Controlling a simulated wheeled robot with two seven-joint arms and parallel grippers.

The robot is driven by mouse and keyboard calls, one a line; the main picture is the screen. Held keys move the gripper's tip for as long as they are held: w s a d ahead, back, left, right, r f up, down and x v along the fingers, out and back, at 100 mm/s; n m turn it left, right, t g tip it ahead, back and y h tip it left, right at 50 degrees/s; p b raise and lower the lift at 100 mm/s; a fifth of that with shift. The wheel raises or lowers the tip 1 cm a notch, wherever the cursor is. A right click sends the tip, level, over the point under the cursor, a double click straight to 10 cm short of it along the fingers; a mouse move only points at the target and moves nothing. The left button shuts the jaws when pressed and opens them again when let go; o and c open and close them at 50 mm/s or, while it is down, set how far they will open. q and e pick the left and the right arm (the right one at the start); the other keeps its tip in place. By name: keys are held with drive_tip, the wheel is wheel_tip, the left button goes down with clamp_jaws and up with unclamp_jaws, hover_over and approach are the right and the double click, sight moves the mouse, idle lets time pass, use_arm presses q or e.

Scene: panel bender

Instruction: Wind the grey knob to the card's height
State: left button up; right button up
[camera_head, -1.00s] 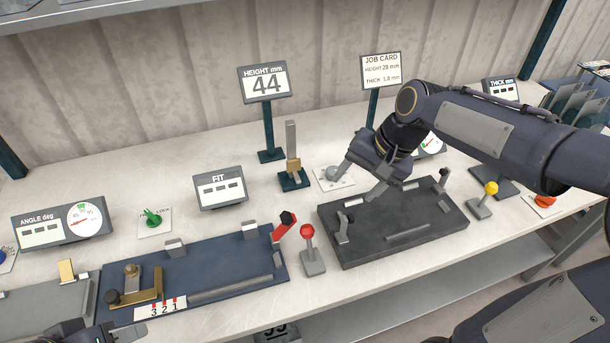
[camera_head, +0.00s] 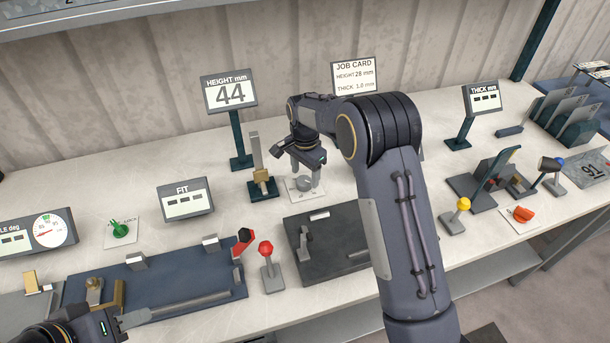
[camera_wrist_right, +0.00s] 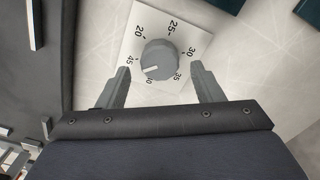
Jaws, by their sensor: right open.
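The grey knob (camera_head: 304,184) sits on a white dial plate; in the right wrist view the knob (camera_wrist_right: 160,60) shows a white pointer between 40 and 45. My right gripper (camera_wrist_right: 161,80) is open, pointing down, with one finger on each side of the knob; contact is not visible. The right gripper also shows in the head view (camera_head: 304,178). The job card (camera_head: 354,77) reads height 28 mm. The height display (camera_head: 230,93) reads 44. My left gripper (camera_head: 128,321) is at the lower left, partly cut off; its opening is unclear.
A brass-and-grey upright gauge (camera_head: 258,172) stands just left of the dial plate. A dark fixture plate (camera_head: 330,260) lies in front, partly hidden by my right arm. A red-knobbed lever (camera_head: 268,265) and a yellow-knobbed lever (camera_head: 456,215) stand nearby.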

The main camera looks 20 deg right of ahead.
drive_tip(key=shift+f, duration=1.15)
drive_tip(key=c, duration=1)
drive_tip(key=shift+o, duration=0.2)
drive_tip(key=shift+n, duration=0.3)
